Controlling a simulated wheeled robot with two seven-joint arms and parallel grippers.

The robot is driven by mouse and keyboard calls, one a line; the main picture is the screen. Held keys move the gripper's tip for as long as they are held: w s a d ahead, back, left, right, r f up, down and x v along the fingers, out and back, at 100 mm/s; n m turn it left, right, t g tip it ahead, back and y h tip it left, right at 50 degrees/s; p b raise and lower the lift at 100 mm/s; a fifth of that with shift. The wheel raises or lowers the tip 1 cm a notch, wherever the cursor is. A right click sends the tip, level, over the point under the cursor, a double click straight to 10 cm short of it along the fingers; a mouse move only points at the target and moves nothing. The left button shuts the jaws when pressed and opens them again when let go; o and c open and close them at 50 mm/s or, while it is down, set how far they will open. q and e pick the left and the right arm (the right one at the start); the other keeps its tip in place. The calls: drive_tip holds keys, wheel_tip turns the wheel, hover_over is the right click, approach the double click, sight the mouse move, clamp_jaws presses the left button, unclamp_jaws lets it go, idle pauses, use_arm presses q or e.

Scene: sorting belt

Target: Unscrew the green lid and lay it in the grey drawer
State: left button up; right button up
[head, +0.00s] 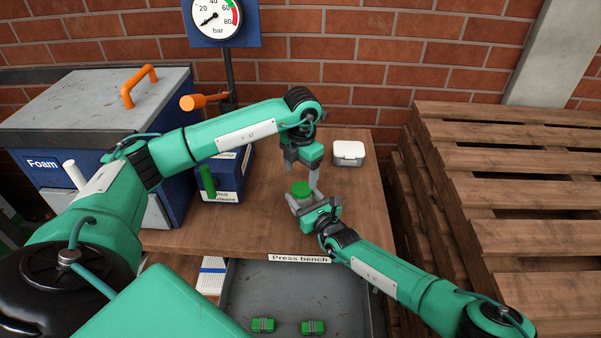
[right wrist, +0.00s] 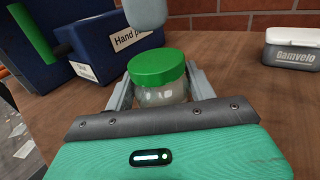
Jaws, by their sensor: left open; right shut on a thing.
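A clear jar (right wrist: 165,96) with a green lid (head: 301,188) stands on the wooden bench. The lid also shows in the right wrist view (right wrist: 157,68), sitting level on the jar. My right gripper (head: 301,204) is shut on the jar body, one finger on each side. My left gripper (head: 303,174) is open and points down just above the lid; one of its fingers shows behind the lid in the right wrist view. I cannot tell whether it touches the lid. The grey drawer (head: 350,290) is pulled out below the bench front.
Two green blocks (head: 263,325) (head: 313,327) lie near the drawer's front, with bare floor behind them. A white-lidded box (head: 348,153) stands at the bench's back right. A blue box with a green lever (head: 208,180) stands left. Wooden pallets (head: 520,180) are stacked right.

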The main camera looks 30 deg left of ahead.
use_arm(q)
drive_tip(key=m, duration=0.3)
drive_tip(key=shift+m, duration=0.3)
drive_tip(key=m, duration=0.7)
drive_tip(key=shift+m, duration=0.3)
drive_tip(key=m, duration=0.4)
